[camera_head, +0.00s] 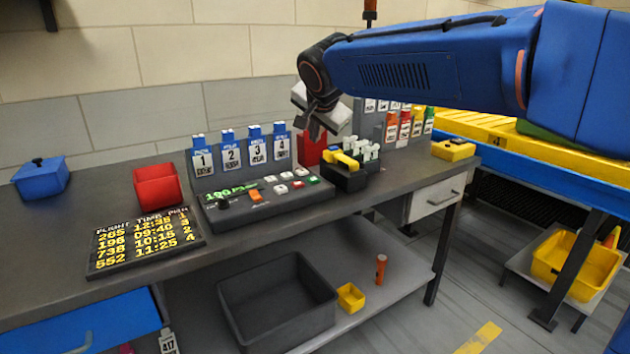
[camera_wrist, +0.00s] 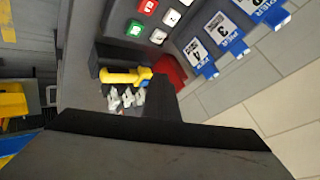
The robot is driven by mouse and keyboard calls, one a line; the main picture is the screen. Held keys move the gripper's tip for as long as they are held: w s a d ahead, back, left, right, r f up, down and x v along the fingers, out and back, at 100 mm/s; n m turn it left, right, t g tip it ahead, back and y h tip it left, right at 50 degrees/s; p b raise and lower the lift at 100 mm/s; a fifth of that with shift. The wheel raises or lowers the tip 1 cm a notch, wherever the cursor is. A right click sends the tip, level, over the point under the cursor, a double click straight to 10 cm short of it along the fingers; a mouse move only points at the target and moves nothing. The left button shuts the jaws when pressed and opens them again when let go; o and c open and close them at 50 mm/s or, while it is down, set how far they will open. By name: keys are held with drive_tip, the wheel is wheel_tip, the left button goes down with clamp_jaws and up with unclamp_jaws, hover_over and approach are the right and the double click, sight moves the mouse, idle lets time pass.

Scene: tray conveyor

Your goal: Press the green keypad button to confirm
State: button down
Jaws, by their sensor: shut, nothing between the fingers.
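The green button (camera_head: 313,180) sits at the right end of the keypad on the dark console (camera_head: 270,212), beside a red button (camera_head: 298,185). In the wrist view the green button (camera_wrist: 135,29) and red button (camera_wrist: 148,6) show near the top, with white buttons beside them. My gripper (camera_head: 315,130) is shut and empty. It hangs in the air above and behind the keypad's right end, near a red bin (camera_head: 310,150), apart from the green button. In the wrist view my gripper (camera_wrist: 165,82) points toward the red bin and the yellow-handled tool, below the green button in the picture.
A black holder (camera_head: 343,181) with a yellow-handled tool (camera_head: 346,160) stands just right of the keypad. Numbered blue-topped cards (camera_head: 230,155) rise behind the console. A flight board (camera_head: 145,243), red bin (camera_head: 157,186) and blue box (camera_head: 40,178) stand left. A yellow conveyor (camera_head: 560,148) is right.

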sight(314, 181)
drive_tip(key=shift+a, duration=0.2)
drive_tip(key=shift+f, duration=4.35)
drive_tip(key=shift+f, duration=0.15)
drive_tip(key=shift+f, duration=0.3)
drive_tip(key=shift+f, duration=0.45)
drive_tip(key=shift+r, duration=0.9)
